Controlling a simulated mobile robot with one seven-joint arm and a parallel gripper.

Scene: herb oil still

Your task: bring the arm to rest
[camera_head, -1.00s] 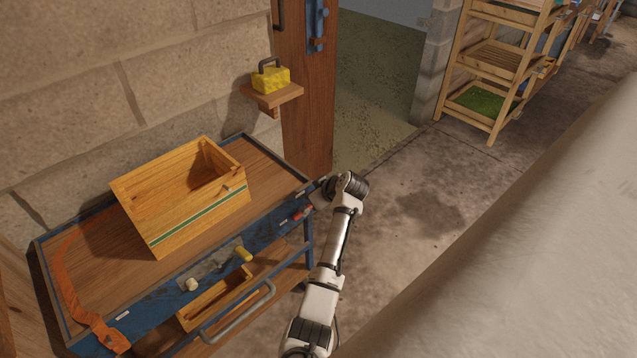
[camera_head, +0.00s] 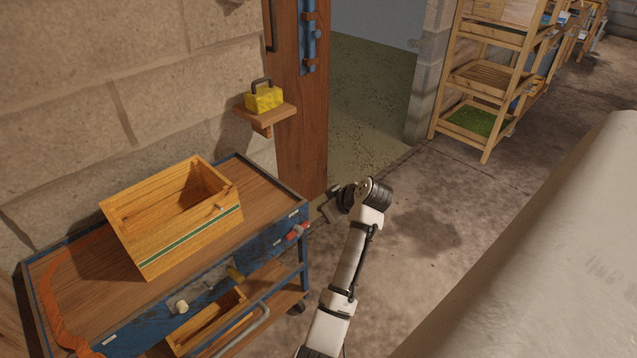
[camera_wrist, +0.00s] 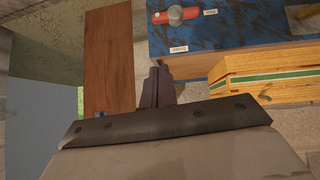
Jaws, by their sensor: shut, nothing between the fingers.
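My arm reaches up from the bottom of the head view, bent at its top joint, beside the right end of the blue workbench. My gripper (camera_head: 325,210) is at the end of the arm, small and partly hidden by the wrist there. In the wrist view my gripper's dark fingers (camera_wrist: 157,86) are together, with nothing between them. They appear clear of the bench and the door.
A blue workbench (camera_head: 262,185) holds an open wooden box (camera_head: 190,238) with a green stripe. A red valve (camera_head: 297,231) sits on its front. A yellow block (camera_head: 264,98) sits on a wall shelf beside the wooden door (camera_head: 305,130). Floor right of my arm is clear.

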